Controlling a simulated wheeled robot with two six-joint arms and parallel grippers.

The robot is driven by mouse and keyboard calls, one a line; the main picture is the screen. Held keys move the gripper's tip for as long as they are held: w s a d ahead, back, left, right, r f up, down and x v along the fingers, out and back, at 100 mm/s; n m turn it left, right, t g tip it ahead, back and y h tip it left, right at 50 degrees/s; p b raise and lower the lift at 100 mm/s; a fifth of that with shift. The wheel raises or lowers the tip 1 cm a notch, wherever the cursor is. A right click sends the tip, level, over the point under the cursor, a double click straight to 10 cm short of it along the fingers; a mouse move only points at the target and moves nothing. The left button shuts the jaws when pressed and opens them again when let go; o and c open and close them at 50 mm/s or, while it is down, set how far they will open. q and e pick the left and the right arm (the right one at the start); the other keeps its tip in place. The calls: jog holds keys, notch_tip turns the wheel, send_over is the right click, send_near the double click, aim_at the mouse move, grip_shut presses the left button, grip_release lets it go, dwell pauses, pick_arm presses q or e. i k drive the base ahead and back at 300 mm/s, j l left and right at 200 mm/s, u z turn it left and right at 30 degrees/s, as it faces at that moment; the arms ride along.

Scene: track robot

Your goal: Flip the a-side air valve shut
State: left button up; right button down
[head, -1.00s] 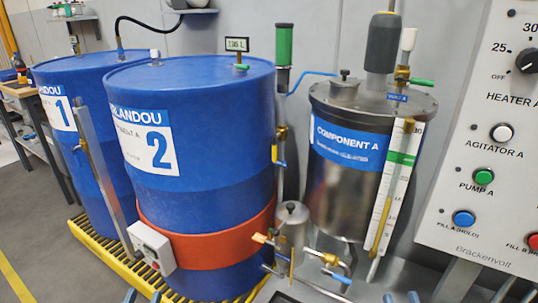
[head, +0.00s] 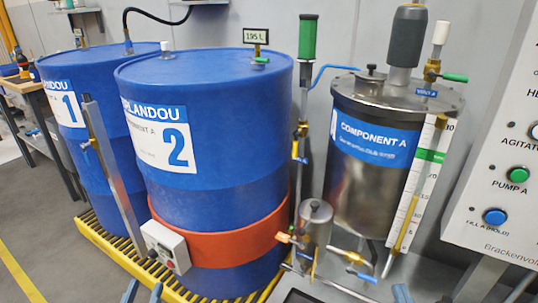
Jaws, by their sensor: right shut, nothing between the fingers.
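Several small valves show, and I cannot tell by label which is the a-side air valve. A green-levered valve (head: 455,77) sits on the Component A tank lid by a vent label. My left gripper (head: 143,292) shows only its two separated tips at the bottom edge, open.
Blue drum 2 (head: 215,105) with an orange heater band (head: 225,240) and drum 1 (head: 75,160) stand on a yellow grate (head: 95,237). The steel Component A tank (head: 360,190) stands right of the riser. A control panel (head: 500,200) fills the right edge.

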aim_at(295, 150)
jog(key=i+j, duration=0.1)
jog(key=j, duration=0.3)
jog(key=i+j, duration=0.1)
jog(key=j, duration=0.35)
jog(key=i+j, duration=0.15)
jog(key=j, duration=0.25)
jog(key=i+j, duration=0.1)
jog(key=j, duration=0.3)
jog(key=i+j, duration=0.1)
jog(key=j, duration=0.35)
jog(key=l+z, duration=0.05)
